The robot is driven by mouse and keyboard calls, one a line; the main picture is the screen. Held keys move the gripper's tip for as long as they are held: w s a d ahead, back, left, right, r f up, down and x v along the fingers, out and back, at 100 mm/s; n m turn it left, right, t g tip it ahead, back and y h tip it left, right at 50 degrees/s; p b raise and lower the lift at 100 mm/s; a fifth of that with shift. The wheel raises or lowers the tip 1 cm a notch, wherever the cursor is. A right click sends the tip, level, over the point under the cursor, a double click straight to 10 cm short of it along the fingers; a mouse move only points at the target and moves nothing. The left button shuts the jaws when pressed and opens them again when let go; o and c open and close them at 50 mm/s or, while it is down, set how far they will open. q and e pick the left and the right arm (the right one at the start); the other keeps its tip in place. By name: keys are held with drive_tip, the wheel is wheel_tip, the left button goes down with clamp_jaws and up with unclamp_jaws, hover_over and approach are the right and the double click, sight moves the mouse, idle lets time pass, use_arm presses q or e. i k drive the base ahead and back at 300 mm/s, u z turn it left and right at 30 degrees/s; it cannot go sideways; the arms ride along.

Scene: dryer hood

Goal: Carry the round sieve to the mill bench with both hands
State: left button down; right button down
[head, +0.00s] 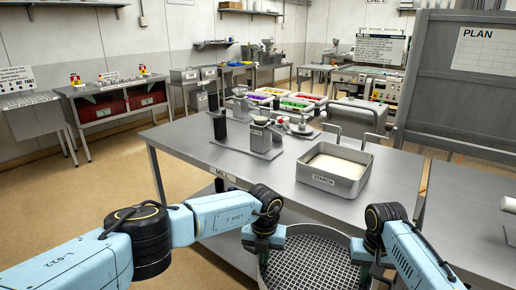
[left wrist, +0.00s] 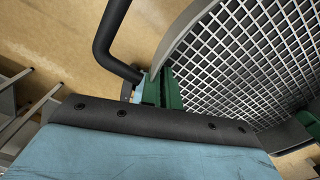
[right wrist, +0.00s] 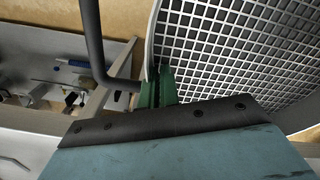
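The round sieve (head: 312,262), a grey ring with a white-and-black mesh, is at the bottom middle of the head view, in front of the near edge of the steel mill bench (head: 215,150). Its mesh fills much of the left wrist view (left wrist: 245,65) and the right wrist view (right wrist: 235,45). My left gripper (head: 262,245) is at its left side, green fingers closed at a dark bent handle. My right gripper (head: 372,255) is at its right side, fingers likewise closed at a handle. The sieve's near part is cut off by the frame.
A steel starch tray (head: 318,180) stands near the bench's front right. A grey stand (head: 247,150) is left of it, with colored bins (head: 298,101) behind. A grey plan board (head: 465,85) rises at right. Bare bench top shows at the left front.

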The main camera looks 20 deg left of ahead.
sight(184, 131)
drive_tip(key=u, duration=0.45)
drive_tip(key=k, duration=1.05)
drive_tip(key=u, duration=1.45)
drive_tip(key=i, duration=1.1)
drive_tip(key=u, duration=0.5)
drive_tip(key=i, duration=1.9)
drive_tip(key=z, duration=0.8)
drive_tip(key=i, duration=0.55)
drive_tip(key=z, duration=1.15)
drive_tip(key=i, duration=0.55)
drive_tip(key=z, duration=0.45)
